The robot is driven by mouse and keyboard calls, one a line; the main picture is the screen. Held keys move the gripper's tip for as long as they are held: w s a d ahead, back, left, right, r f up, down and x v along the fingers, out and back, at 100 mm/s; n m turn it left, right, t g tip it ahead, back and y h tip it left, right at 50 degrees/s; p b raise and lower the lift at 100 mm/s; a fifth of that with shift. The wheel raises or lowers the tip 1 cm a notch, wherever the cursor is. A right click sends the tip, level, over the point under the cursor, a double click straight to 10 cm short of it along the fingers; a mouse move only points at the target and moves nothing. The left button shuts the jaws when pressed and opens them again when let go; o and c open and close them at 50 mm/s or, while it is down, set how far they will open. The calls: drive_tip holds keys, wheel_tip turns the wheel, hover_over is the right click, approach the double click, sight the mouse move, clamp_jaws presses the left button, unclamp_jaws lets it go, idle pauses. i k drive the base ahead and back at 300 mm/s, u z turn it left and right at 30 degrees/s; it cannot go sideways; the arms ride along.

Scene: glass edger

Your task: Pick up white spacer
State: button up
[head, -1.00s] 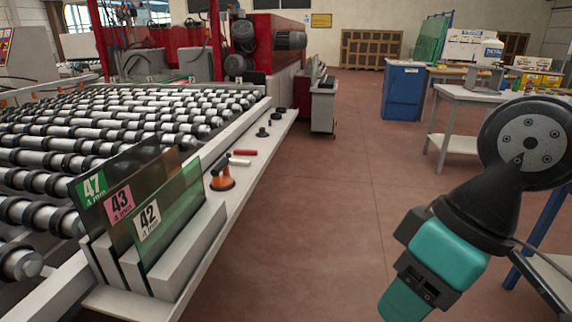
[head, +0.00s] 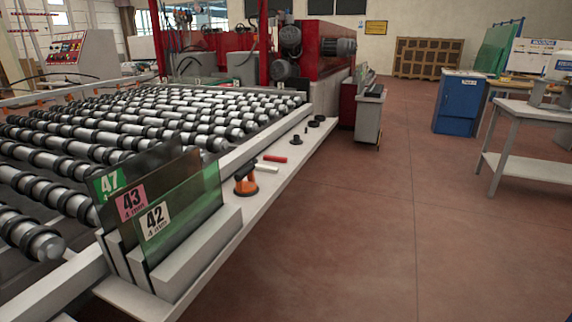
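The white spacer (head: 267,169) is a small white bar lying flat on the light side ledge (head: 225,222) of the roller conveyor. It lies between a red bar (head: 275,158) beyond it and an orange suction cup tool (head: 245,180) nearer to me. The three are close together but look apart. My gripper is not in view, and nothing of my arm shows now.
Glass panes labelled 47, 43 and 42 (head: 180,216) stand in a rack at the ledge's near end. Small black round parts (head: 314,124) sit farther along the ledge. The rollers (head: 130,136) fill the left. Open floor (head: 390,235) lies right; a grey table (head: 520,120) stands beyond.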

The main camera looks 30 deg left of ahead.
sight(262, 167)
drive_tip(key=z, duration=0.05)
drive_tip(key=i, duration=1.9)
drive_tip(key=u, duration=0.55)
drive_tip(key=i, duration=1.15)
drive_tip(key=u, duration=1.55)
drive_tip(key=i, duration=0.8)
drive_tip(key=u, duration=0.6)
